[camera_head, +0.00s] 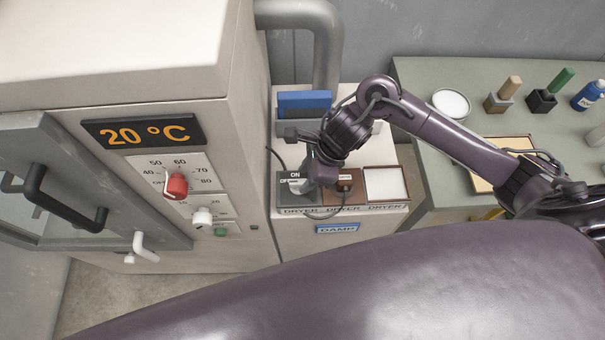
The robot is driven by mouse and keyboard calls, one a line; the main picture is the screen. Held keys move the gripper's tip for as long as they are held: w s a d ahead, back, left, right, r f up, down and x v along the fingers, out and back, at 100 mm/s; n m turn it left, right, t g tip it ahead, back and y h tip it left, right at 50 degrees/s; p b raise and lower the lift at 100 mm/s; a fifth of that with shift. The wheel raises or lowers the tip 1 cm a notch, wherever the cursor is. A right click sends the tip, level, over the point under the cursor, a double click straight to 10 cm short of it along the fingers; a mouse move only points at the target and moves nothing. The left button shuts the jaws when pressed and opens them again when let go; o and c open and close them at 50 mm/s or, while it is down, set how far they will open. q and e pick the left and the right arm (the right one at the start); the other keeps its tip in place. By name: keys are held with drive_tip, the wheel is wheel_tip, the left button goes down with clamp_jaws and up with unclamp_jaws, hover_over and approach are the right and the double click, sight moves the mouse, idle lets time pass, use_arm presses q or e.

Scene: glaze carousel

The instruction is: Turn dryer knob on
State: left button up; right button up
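The dryer (325,210) is a pale cabinet in the middle of the camera_head view, with DRYER printed repeatedly along its front edge. On its top, a grey switch panel (292,176) carries an ON label, with partly covered lettering at its left. My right gripper (312,184) points down at the right part of this panel. It hides the spot where a knob could sit, so I cannot see the knob or its setting. I cannot tell whether the fingers are open, shut or touching anything. My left gripper is not in view.
A brown block (346,188) and a white-topped tray (385,184) sit right of the panel, a blue block (303,103) behind. A kiln-like cabinet with a 20 °C display (143,131) and red knob (176,185) stands left.

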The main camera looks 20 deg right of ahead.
sight(298, 185)
drive_tip(key=shift+w+a+f, duration=0.15)
drive_tip(key=shift+a+f, duration=0.1)
drive_tip(key=shift+f, duration=0.3)
drive_tip(key=shift+w+a+f, duration=0.1)
drive_tip(key=shift+f, duration=0.4)
drive_tip(key=shift+c, duration=0.3)
drive_tip(key=c, duration=0.7)
clamp_jaws()
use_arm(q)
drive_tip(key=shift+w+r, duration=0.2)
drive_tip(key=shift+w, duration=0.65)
